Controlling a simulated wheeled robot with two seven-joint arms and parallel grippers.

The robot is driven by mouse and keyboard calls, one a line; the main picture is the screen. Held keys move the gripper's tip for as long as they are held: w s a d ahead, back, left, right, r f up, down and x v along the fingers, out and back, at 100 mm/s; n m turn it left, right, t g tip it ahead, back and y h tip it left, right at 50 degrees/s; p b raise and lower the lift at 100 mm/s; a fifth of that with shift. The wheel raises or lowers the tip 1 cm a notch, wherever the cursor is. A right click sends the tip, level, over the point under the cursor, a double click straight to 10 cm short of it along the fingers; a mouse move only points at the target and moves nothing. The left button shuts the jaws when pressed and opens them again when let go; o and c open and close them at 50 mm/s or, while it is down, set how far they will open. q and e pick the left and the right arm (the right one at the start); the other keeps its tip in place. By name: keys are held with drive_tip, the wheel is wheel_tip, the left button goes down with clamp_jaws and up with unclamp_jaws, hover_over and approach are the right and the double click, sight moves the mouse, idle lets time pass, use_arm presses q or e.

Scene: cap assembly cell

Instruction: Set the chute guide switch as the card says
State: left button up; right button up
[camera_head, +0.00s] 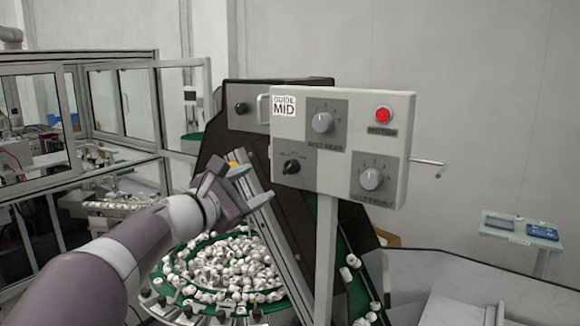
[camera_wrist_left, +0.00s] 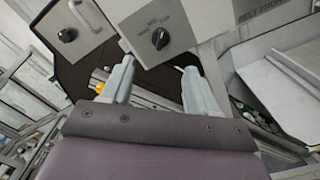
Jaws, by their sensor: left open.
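The card (camera_head: 284,105) on the grey control panel reads GUIDE MID. Below it is a small black rotary switch (camera_head: 291,167) with position labels around it; it also shows in the left wrist view (camera_wrist_left: 160,38). Its labels are too small to read surely, and I cannot tell which one it points to. My left gripper (camera_head: 250,186) is open and empty, to the lower left of the switch and apart from it. In the left wrist view its two fingers (camera_wrist_left: 160,70) point up toward the switch, which lies beyond the gap between them. My right gripper is out of view.
The panel also carries two grey dials (camera_head: 323,122) (camera_head: 371,179) and a red button (camera_head: 383,115). Slanted rails (camera_head: 275,235) run beside the gripper.

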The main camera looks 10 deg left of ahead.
sight(285, 171)
use_arm(q)
drive_tip(key=p+x, duration=0.1)
drive_tip(key=x, duration=0.2)
drive_tip(key=p+x, duration=0.2)
drive_tip(key=x, duration=0.2)
drive_tip(key=a+p+x, duration=0.1)
drive_tip(key=x, duration=0.2)
drive_tip(key=shift+w+d+f+p, duration=0.2)
drive_tip(key=shift+w+f+p, duration=0.15)
drive_tip(key=shift+w, duration=0.2)
drive_tip(key=shift+s+d+r, duration=0.35)
drive_tip(key=shift+s+d, duration=0.1)
drive_tip(key=shift+s, duration=0.2)
drive_tip(key=shift+w, duration=0.1)
drive_tip(key=shift+w+a+f, duration=0.15)
drive_tip(key=shift+w+f, duration=0.05)
drive_tip(key=shift+w, duration=0.1)
drive_tip(key=c, duration=0.5)
drive_tip(key=shift+w, duration=0.1)
drive_tip(key=c, duration=0.5)
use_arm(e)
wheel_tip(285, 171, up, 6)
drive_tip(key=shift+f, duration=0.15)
